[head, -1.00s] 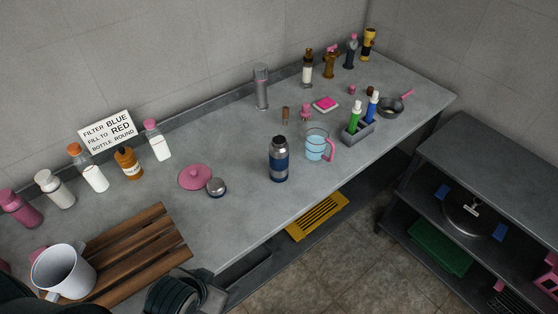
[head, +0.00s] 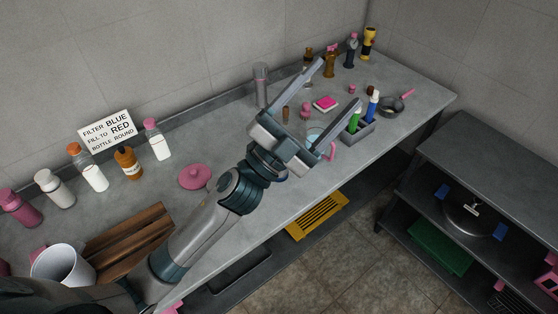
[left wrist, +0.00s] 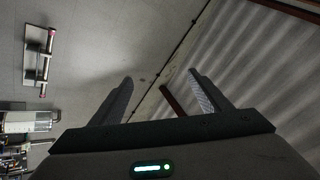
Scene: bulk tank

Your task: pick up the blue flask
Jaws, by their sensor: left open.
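The blue flask (head: 283,178) is almost wholly hidden in the head view behind my left wrist and gripper. Only a small blue bit near its base seems to show. My left gripper (head: 338,82) is open and empty, its two fingers spread and pointing up and right over the counter. In the left wrist view the open fingers (left wrist: 160,78) have nothing between them, and the flask does not show there. My right gripper is not in view.
A measuring cup (head: 315,134) is partly hidden beside my gripper. A grey caddy (head: 357,133) with green and blue bottles stands right of it. Several bottles line the back.

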